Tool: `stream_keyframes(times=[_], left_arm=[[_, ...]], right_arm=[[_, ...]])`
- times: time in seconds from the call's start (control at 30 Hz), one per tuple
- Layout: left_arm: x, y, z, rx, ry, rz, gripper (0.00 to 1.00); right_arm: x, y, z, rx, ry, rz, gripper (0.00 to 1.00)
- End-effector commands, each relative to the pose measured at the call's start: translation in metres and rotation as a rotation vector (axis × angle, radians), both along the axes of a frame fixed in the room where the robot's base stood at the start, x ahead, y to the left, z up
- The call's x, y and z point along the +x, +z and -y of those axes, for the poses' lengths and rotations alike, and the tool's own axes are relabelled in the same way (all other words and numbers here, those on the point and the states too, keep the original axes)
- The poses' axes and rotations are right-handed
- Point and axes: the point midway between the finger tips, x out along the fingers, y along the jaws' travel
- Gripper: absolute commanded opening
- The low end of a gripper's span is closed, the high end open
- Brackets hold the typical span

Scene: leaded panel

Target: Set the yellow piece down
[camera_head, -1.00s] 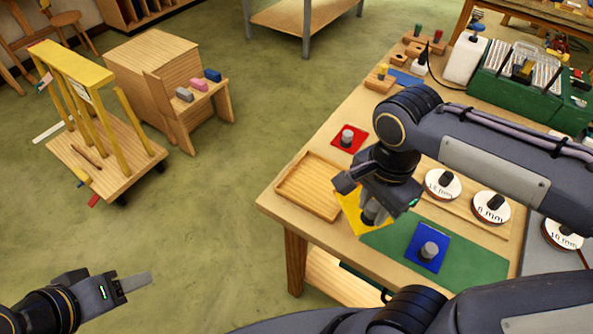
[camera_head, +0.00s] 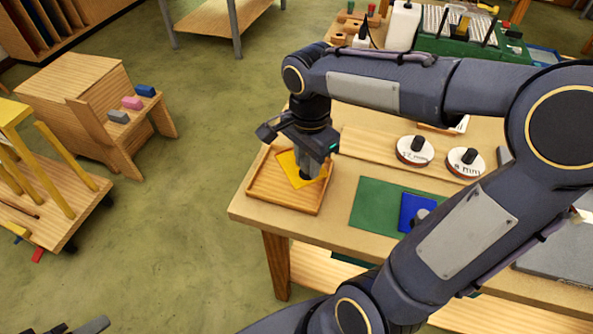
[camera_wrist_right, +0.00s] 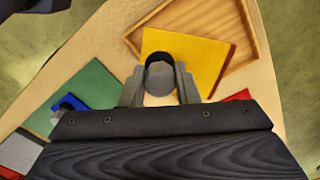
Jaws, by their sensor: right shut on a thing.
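The yellow piece (camera_head: 288,166) is a flat square plate with a grey round knob (camera_wrist_right: 160,80). My right gripper (camera_head: 305,174) is shut on that knob, with one finger on each side in the wrist view (camera_wrist_right: 158,88). In the head view the piece shows against the wooden tray (camera_head: 284,197), inside its outline. In the wrist view the yellow piece (camera_wrist_right: 205,62) overlaps a corner of the tray (camera_wrist_right: 262,35), so it appears held above it; the gap is unclear. My left gripper (camera_head: 88,326) barely shows at the bottom left.
A green mat (camera_head: 374,204) with a blue piece (camera_head: 412,208) lies right of the tray. A red piece (camera_wrist_right: 240,96) shows in the wrist view. Two white-topped discs (camera_head: 415,150) (camera_head: 465,161) stand behind the mat. The table's edge is close to the tray.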

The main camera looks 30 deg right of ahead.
Motion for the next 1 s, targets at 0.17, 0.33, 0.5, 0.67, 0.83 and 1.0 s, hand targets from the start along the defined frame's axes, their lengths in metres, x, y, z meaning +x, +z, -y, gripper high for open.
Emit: stream_keyframes(times=[0.17, 0.33, 0.5, 0.67, 0.83, 1.0], left_arm=[[0.0, 0.001, 0.0, 0.0, 0.0, 0.0, 0.5], [0.0, 0.001, 0.0, 0.0, 0.0, 0.0, 0.5], [0.0, 0.0, 0.0, 0.0, 0.0, 0.0, 0.5], [0.0, 0.0, 0.0, 0.0, 0.0, 0.0, 0.5], [0.0, -0.001, 0.0, 0.0, 0.0, 0.0, 0.5], [0.0, -0.004, 0.0, 0.0, 0.0, -0.001, 0.5]], right_arm=[[0.02, -0.025, -0.005, 0.0, 0.0, -0.001, 0.08], [0.028, -0.035, -0.007, -0.001, 0.001, -0.001, 0.08], [0.029, -0.06, -0.007, -0.002, -0.001, -0.003, 0.08], [0.03, -0.067, -0.007, -0.001, 0.0, 0.002, 0.08], [0.03, -0.067, -0.007, -0.001, 0.0, 0.002, 0.08], [0.029, -0.071, -0.007, -0.001, 0.0, 0.001, 0.31]])
